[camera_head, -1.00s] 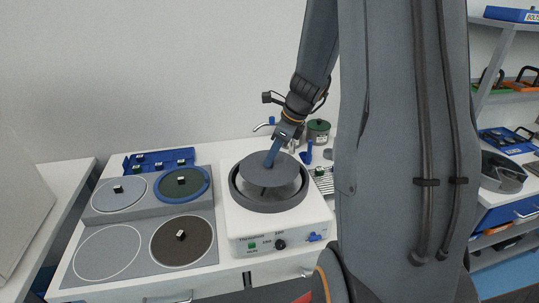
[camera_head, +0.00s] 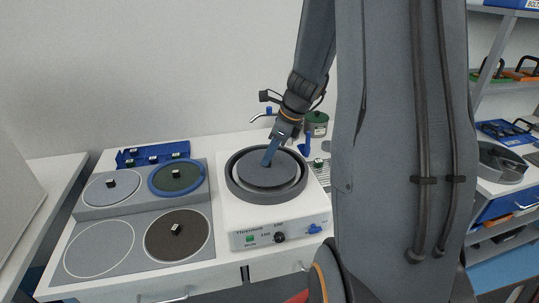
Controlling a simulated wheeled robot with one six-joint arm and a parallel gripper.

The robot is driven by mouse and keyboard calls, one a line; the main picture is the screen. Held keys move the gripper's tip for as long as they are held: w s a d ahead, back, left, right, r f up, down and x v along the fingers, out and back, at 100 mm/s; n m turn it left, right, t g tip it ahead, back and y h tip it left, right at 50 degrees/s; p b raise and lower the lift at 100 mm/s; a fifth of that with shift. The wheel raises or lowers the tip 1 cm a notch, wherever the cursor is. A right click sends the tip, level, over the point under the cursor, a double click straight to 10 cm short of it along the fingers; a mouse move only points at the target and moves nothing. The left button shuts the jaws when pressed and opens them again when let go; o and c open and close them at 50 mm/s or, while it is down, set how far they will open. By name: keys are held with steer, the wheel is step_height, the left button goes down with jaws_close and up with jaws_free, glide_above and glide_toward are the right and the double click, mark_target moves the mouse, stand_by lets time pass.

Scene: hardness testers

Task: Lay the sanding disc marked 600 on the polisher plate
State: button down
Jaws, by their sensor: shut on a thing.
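My gripper (camera_head: 270,155) is shut on a dark grey disc (camera_head: 262,178), probably by its handle, which the fingers hide. No 600 mark can be read on it. The disc looks level and sits inside the round dark bowl (camera_head: 233,187) of the white polisher (camera_head: 228,217). The polisher plate is hidden under the disc. I cannot tell whether the disc touches it.
A grey disc holder (camera_head: 140,209) stands at the left. It carries a light disc (camera_head: 98,194), a green disc with blue rim (camera_head: 188,183) and a brown disc (camera_head: 160,240); its front-left outlined place (camera_head: 100,250) is empty. A blue tray (camera_head: 180,148) lies behind. A green-grey pot (camera_head: 316,128) stands behind right.

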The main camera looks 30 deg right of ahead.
mark_target(278, 168)
steer(key=shift+f, duration=0.55)
steer(key=c, duration=1.6)
jaws_free()
steer(key=shift+c, duration=0.2)
steer(key=b+v, duration=0.1)
steer(key=v, duration=0.7)
steer(key=s+a+f+n+h, duration=0.1)
steer(key=s+a+n, duration=0.3)
steer(key=n, duration=0.4)
steer(key=s+a+f+n+g+h, duration=0.1)
steer(key=s+a+f+n, duration=0.2)
steer(key=a+n, duration=0.4)
steer(key=s+a+f+n+h, duration=0.1)
steer(key=s+a+n, duration=0.4)
steer(key=n, duration=0.6)
steer(key=shift+a+f+g+b, duration=0.3)
steer(key=shift+a+f+g, duration=0.1)
steer(key=shift+a+f, duration=0.2)
steer(key=shift+s+a+f+n, duration=0.1)
steer(key=shift+s+n, duration=0.15)
steer(key=shift+n, duration=0.35)
